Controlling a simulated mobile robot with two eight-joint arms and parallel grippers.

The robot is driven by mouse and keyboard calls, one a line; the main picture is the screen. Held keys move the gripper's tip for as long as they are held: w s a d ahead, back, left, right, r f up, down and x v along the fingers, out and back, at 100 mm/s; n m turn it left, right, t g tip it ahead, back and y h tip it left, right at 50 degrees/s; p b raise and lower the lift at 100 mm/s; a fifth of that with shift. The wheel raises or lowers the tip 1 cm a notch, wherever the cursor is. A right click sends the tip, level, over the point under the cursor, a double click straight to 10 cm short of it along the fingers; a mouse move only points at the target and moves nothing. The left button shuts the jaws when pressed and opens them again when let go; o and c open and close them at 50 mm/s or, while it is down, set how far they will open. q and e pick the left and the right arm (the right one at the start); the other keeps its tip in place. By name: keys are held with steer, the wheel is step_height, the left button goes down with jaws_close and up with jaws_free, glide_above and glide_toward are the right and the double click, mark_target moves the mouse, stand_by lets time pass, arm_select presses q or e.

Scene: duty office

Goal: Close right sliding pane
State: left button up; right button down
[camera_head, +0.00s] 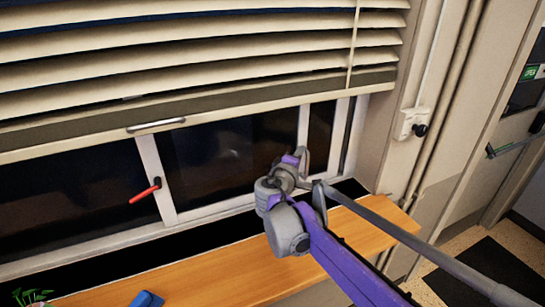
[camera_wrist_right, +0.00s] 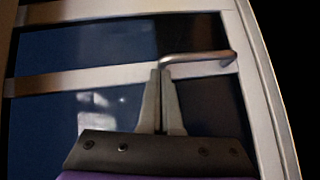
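The window (camera_head: 230,150) has dark glass in pale frames, partly under a raised blind. The right sliding pane's pale upright (camera_head: 304,128) stands near the window's right side. My right gripper (camera_head: 303,160) reaches it from the lower right. In the wrist view, a grey metal handle (camera_wrist_right: 200,57) sits on the pale pane frame (camera_wrist_right: 85,77). My right gripper's fingers (camera_wrist_right: 160,80) are close together at the handle's left end and look shut on it. The head view hides this contact behind my wrist. My left gripper is not in view.
A red handle (camera_head: 146,190) sticks out from the left upright (camera_head: 155,175). The wooden sill (camera_head: 210,275) runs below the window, with a blue object (camera_head: 146,299) and a plant (camera_head: 30,297). The blind's slats (camera_head: 180,70) hang above. A door stands right.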

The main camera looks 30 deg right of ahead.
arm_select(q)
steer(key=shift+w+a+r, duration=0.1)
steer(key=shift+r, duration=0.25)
arm_select(e)
steer(key=d, duration=0.4)
steer(key=shift+s, duration=0.1)
steer(key=shift+d, duration=0.1)
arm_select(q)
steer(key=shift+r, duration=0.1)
